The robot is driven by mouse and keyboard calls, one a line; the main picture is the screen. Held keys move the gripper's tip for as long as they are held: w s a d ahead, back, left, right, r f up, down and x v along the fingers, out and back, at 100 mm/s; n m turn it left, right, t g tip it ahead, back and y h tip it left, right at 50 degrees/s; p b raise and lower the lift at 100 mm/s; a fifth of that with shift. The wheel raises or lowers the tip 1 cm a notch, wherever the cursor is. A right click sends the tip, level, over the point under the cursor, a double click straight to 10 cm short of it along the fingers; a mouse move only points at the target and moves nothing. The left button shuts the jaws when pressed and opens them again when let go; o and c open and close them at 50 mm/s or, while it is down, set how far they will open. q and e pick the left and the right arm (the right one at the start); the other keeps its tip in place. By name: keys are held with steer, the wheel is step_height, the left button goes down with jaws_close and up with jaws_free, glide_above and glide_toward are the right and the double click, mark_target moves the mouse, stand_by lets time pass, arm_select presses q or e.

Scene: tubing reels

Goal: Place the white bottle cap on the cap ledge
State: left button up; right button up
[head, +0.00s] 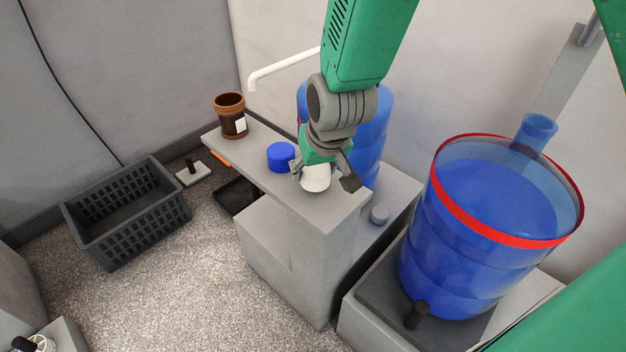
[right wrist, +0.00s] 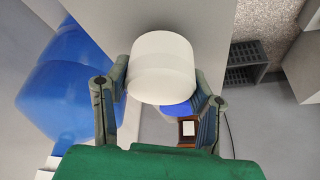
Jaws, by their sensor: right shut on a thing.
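The white bottle cap (head: 316,180) is between the fingers of my right gripper (head: 322,177), which is shut on it. The cap is over the near right end of a long grey ledge (head: 340,207); I cannot tell whether it touches the top. In the right wrist view the white cap (right wrist: 162,65) fills the space between the two fingers (right wrist: 158,95), with the grey surface behind it. A blue cap (head: 281,156) sits on the ledge just left of the gripper. My left gripper is not in view.
A brown jar (head: 231,116) stands at the ledge's far left end. A blue barrel (head: 375,125) is behind my gripper. A large blue drum with a red rim (head: 480,240) stands right. A black crate (head: 125,210) is on the floor at left. A white pipe (head: 283,68) juts above the ledge.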

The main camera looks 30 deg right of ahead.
steer(key=shift+d+f, duration=0.2)
steer(key=shift+f, duration=0.75)
steer(key=shift+d, duration=0.15)
steer(key=shift+c, duration=0.2)
steer(key=shift+a, duration=0.25)
steer(key=o, duration=0.9)
steer(key=shift+a, duration=0.2)
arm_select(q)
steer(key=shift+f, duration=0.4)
arm_select(e)
steer(key=shift+d, duration=0.1)
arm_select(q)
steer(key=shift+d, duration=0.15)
arm_select(e)
steer(key=shift+d, duration=0.15)
